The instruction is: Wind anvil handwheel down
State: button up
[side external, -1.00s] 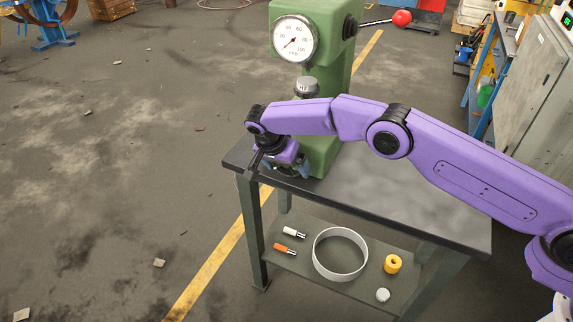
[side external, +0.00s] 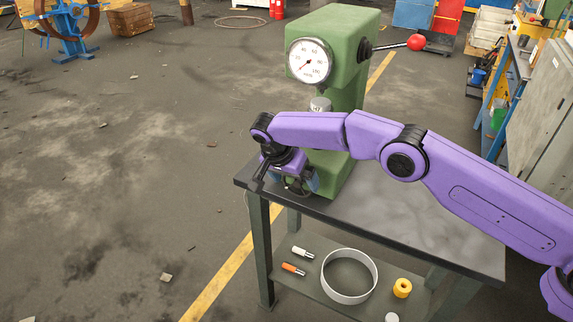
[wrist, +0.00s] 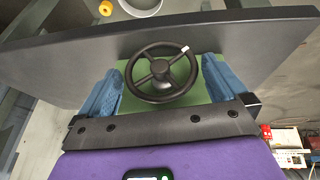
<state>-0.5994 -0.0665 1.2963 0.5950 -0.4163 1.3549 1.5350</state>
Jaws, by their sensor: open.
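My gripper (wrist: 163,70) is open, with one blue finger on each side of the handwheel. I cannot tell whether either finger touches the rim. In the side view my gripper (side external: 287,170) is at the press's lower front and largely covers the handwheel. The anvil is mostly hidden there.
The dark bench top (side external: 420,220) is clear to the right of the press. Its lower shelf holds a pale ring (side external: 349,295), a yellow part (side external: 402,288) and two small handles. A lever with a red knob (side external: 416,42) sticks out from the press head.

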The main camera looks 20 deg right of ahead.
jog(key=v, duration=0.8)
jog(key=shift+a+r, duration=0.15)
jog(key=c, duration=0.6)
jog(key=shift+r+n, duration=0.25)
jog(key=shift+n, duration=0.05)
jog(key=c, duration=0.5)
jog(key=r+n+y, duration=0.1)
jog(key=n, duration=0.1)
jog(key=d+r+n+y, duration=0.1)
jog(key=r+n, duration=0.1)
jog(key=n, duration=0.1)
jog(key=s+d+r+n+y, duration=0.1)
jog(key=r+n, duration=0.1)
jog(key=n, duration=0.1)
jog(key=shift+r+g, duration=0.1)
jog(key=shift+g, duration=0.2)
jog(key=shift+c, duration=0.6)
jog(key=shift+s+d+r+n+t+y, duration=0.95)
jog(key=shift+d+r+n+y, duration=1)
jog(key=shift+d+n, duration=2.25)
jog(key=shift+n+y, duration=0.25)
jog(key=shift+n, duration=0.05)
jog(key=x, duration=1.1)
jog(key=s+x, duration=0.1)
jog(key=x, duration=0.5)
jog(key=shift+w+a+f, duration=0.15)
jog(key=shift+a+f, duration=0.15)
jog(key=shift+f, duration=0.1)
